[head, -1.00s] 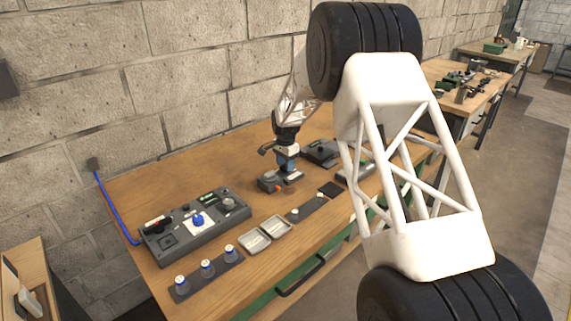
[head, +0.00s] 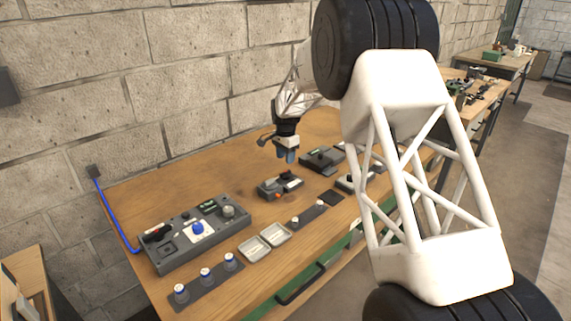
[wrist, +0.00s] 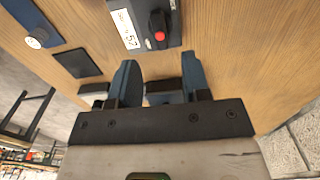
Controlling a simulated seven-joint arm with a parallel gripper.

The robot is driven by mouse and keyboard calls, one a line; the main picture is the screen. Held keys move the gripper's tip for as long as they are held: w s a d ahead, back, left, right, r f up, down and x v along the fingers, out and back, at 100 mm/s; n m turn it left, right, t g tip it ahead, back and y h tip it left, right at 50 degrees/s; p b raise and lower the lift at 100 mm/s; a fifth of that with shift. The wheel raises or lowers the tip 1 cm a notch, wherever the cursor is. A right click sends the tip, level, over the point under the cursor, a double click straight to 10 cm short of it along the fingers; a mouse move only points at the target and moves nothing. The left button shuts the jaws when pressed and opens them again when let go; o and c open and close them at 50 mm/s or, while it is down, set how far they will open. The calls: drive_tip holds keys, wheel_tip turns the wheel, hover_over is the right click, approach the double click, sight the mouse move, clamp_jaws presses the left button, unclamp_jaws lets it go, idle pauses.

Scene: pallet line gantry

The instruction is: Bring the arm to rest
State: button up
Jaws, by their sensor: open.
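My gripper (head: 287,156) hangs above the wooden workbench (head: 190,183) in the head view, its blue fingers pointing down. In the wrist view my gripper (wrist: 158,82) shows two blue fingers spread apart with nothing held between them. A small grey device (head: 280,186) with an orange-red part sits on the bench below the fingers, apart from them. In the wrist view a dark box (wrist: 150,25) with a red button and a white label lies on the bench beyond the fingertips.
A long grey control panel (head: 190,237) with a blue knob stands at the bench's left. A block wall (head: 180,80) stands behind. Other benches (head: 490,90) are farther right.

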drive_tip(key=shift+r, duration=0.55)
drive_tip(key=shift+s+d+r, duration=0.15)
drive_tip(key=shift+r, duration=0.05)
drive_tip(key=s+d+r+n, duration=0.1)
drive_tip(key=s+d+r, duration=0.45)
drive_tip(key=s, duration=0.35)
drive_tip(key=s+d+r+n+t, duration=0.1)
drive_tip(key=s+d+r+n, duration=0.1)
drive_tip(key=s+d+r, duration=0.4)
drive_tip(key=s+d+r+n, duration=0.1)
drive_tip(key=s+d+r, duration=0.1)
drive_tip(key=s+r, duration=0.7)
drive_tip(key=s+d+f+n, duration=0.1)
drive_tip(key=s+d, duration=0.1)
drive_tip(key=s, duration=1)
drive_tip(key=s+d+f+n+t, duration=0.1)
drive_tip(key=s+d+f+n, duration=0.1)
drive_tip(key=s, duration=1.1)
drive_tip(key=s+d+f+n, duration=0.1)
drive_tip(key=s+d, duration=0.3)
drive_tip(key=s, duration=0.9)
drive_tip(key=shift+d+f+n+t, duration=0.15)
drive_tip(key=shift+f+n+t, duration=0.2)
drive_tip(key=shift+n, duration=0.15)
